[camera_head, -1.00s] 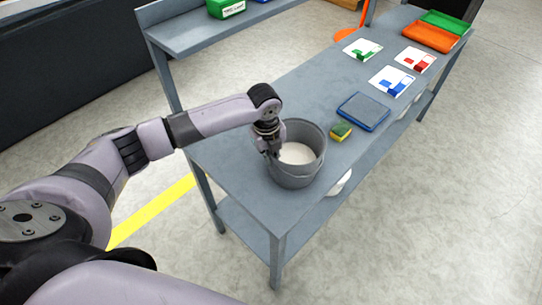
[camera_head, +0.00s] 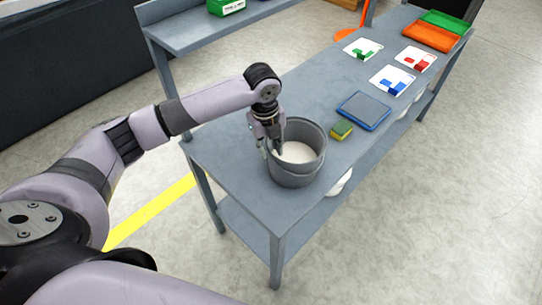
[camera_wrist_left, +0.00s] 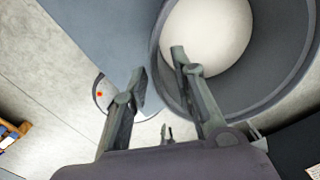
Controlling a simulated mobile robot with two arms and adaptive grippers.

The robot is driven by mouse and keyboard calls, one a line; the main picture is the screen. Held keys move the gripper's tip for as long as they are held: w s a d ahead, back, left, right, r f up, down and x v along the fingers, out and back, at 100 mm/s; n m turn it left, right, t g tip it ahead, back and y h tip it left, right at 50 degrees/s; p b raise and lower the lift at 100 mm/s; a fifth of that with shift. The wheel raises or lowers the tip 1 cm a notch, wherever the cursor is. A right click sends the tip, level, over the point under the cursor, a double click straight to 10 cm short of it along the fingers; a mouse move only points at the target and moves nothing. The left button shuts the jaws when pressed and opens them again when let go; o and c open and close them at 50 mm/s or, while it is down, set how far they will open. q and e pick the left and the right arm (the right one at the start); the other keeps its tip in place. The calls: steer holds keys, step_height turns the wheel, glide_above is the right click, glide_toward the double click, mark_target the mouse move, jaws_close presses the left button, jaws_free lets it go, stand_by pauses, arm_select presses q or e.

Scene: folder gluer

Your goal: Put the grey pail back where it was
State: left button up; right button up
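The grey pail (camera_head: 297,178) stands upright on the near end of the grey-blue bench (camera_head: 237,172), with a whitish round surface inside it. My left gripper (camera_head: 271,150) is at the pail's left rim. In the left wrist view my left gripper (camera_wrist_left: 158,68) is open, its two fingers apart and nothing between them but the line of the rim. One finger appears over the inside of the pail (camera_wrist_left: 268,75), the other outside it. Whether either finger touches the wall cannot be told. My right gripper is not in view.
White cards with coloured blocks and orange (camera_head: 431,37) and green trays lie farther off. A raised shelf (camera_head: 200,32) runs behind the bench.

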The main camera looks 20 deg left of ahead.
arm_select(q)
step_height(320, 180, up, 7)
steer(key=shift+s+a+r+b, duration=0.2)
steer(key=shift+s+b, duration=0.05)
steer(key=shift+b, duration=0.2)
stand_by(0.3)
